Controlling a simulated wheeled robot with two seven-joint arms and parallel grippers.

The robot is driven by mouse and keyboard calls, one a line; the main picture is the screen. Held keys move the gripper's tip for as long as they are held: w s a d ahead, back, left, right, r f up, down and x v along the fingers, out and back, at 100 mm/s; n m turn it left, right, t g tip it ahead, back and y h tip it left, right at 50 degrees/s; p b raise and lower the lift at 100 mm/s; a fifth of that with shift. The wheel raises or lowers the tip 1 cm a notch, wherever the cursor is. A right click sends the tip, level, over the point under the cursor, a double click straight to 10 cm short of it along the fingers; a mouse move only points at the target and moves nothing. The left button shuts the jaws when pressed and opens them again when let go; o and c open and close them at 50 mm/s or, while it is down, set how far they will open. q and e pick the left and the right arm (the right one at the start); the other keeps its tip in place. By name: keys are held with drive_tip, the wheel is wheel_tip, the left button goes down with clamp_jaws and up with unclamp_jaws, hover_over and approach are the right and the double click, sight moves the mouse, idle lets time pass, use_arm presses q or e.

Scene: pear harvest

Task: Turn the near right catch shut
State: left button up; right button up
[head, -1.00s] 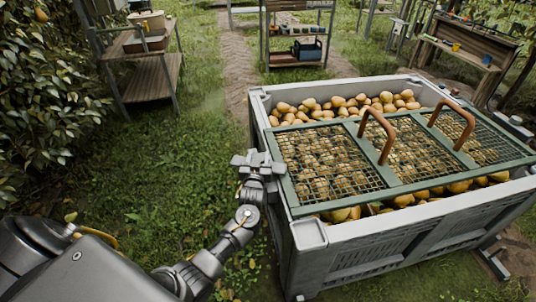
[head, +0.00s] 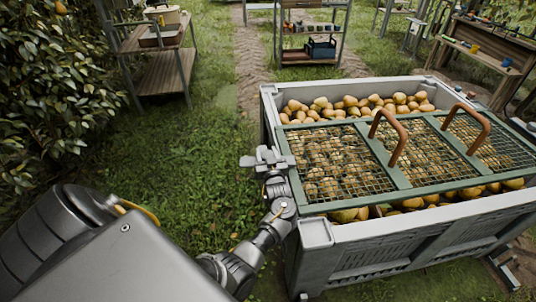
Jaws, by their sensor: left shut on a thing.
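The green-framed mesh lid (head: 398,178) with two brown handles lies across the grey bin (head: 318,234), over the pears (head: 360,104). My left gripper (head: 268,158) is at the lid's left edge, outside the bin wall. It is shut on a small part there, which looks like a catch but is mostly hidden by the fingers. I cannot tell how far that catch is turned. The bin's right end is partly cut off by the frame, and no other catch shows clearly. My right gripper is not in view.
Grass is open to the left of the bin. A wooden stand (head: 160,68) is at the back left, a shelf (head: 308,55) at the back middle and a bench (head: 485,48) at the back right. A leafy tree (head: 50,100) fills the left edge.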

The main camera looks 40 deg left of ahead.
use_arm(q)
drive_tip(key=o, duration=1.4)
